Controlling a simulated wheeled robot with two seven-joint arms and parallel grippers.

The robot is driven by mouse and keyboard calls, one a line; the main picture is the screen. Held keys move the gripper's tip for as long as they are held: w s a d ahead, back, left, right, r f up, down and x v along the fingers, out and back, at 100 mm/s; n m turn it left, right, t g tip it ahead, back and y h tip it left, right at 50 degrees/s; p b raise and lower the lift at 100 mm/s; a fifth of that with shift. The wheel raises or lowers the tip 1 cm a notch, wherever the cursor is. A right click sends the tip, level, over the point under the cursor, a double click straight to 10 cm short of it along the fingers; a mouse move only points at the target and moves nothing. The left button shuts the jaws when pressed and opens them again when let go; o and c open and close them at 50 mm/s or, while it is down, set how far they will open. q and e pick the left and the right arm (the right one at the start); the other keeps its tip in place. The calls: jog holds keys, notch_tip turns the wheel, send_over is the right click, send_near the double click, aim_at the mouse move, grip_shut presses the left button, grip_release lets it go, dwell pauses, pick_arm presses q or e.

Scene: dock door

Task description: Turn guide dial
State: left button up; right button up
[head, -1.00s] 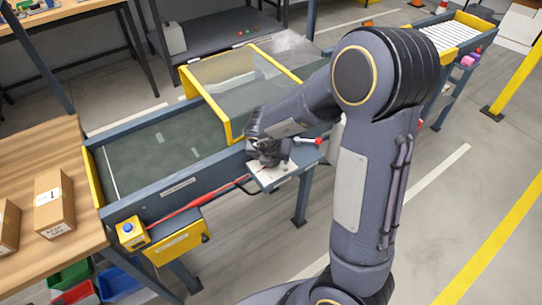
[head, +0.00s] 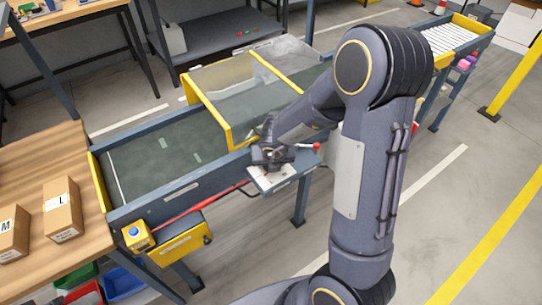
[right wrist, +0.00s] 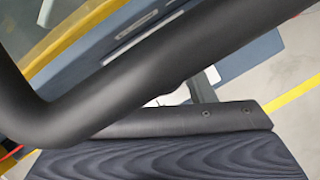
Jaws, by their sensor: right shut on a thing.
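My right gripper (head: 274,158) is over the small control panel (head: 263,181) on the near side rail of the conveyor. The panel has a pale face and a lever with a red ball tip (head: 316,146) at its right. The gripper is shut at the panel face, on the guide dial, which its fingers and wrist hide. In the right wrist view, dark parts of my own arm and gripper fill most of the picture and the dial cannot be seen. My left gripper is not in view.
The conveyor belt (head: 145,158) runs behind the panel, with a yellow-framed clear guard (head: 226,92) over it. Cartons (head: 62,209) stand on the wooden table at left.

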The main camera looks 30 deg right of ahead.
jog(key=n+y+p, duration=0.1)
jog(key=n+p, duration=0.1)
jog(key=p, duration=0.1)
jog(key=n+y+p, duration=0.1)
jog(key=n+p, duration=0.2)
jog(key=n+y+p, duration=0.1)
jog(key=n+p, duration=0.2)
jog(key=shift+d+r, duration=0.25)
jog(key=shift+d, duration=0.1)
jog(key=shift+f+n+y+p, duration=0.2)
jog(key=shift+n+y+p, duration=0.4)
jog(key=shift+n+p, duration=0.95)
jog(key=o, duration=0.9)
jog(key=shift+o, duration=0.2)
jog(key=shift+d, duration=0.1)
